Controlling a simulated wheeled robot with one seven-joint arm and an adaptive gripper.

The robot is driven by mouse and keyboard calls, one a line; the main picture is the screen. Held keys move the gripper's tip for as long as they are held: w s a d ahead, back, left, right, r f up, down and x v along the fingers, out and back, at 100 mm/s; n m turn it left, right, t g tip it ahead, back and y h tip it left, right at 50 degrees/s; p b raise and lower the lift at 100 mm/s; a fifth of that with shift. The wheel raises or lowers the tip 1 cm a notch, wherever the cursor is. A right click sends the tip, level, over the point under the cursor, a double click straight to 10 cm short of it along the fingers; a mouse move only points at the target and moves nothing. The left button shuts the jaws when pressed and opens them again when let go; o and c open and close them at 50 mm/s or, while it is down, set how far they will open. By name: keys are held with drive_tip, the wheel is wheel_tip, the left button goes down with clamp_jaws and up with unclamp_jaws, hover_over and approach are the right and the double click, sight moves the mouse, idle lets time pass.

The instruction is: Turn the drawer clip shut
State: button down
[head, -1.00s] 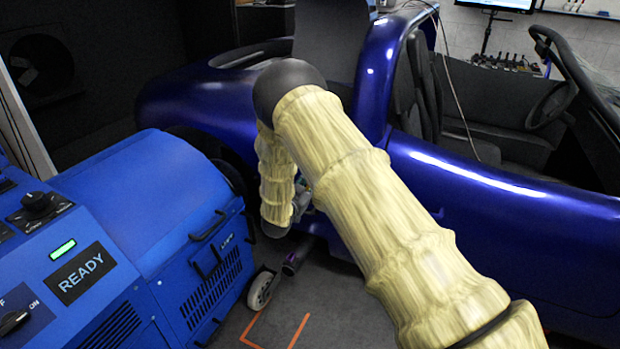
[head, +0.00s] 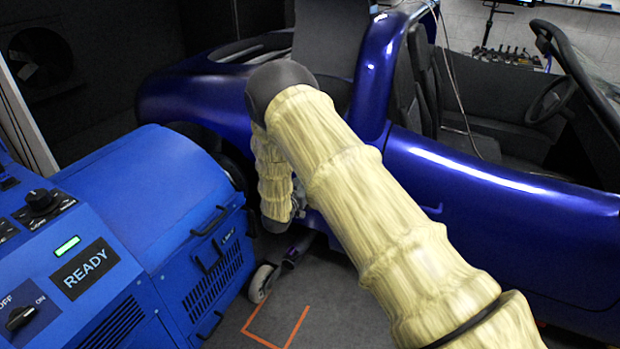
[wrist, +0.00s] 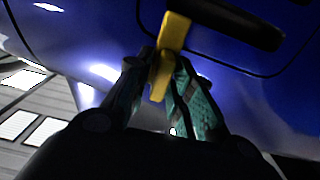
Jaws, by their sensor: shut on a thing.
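The yellow clip (wrist: 172,42) shows in the wrist view as an upright bar at a black handle-like bar (wrist: 225,18) on a glossy blue panel (wrist: 75,35). My gripper (wrist: 160,72) is shut on the lower end of the clip, with a dark finger on the left and a teal-patterned finger on the right. The clip's lower tip lies between the fingers and is partly covered. In the head view the clip is not visible, and my sleeved arm hides most of the gripper.
A blue dynamometer unit (head: 150,190) with a READY label stands at the left, with a caster wheel (head: 262,283) beside it. A blue open car (head: 480,200) fills the right and back. Grey floor with orange tape (head: 272,343) lies between them.

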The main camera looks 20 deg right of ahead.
drive_tip(key=c, duration=1.5)
unclamp_jaws()
drive_tip(key=v, duration=1.2)
drive_tip(key=shift+a, duration=0.1)
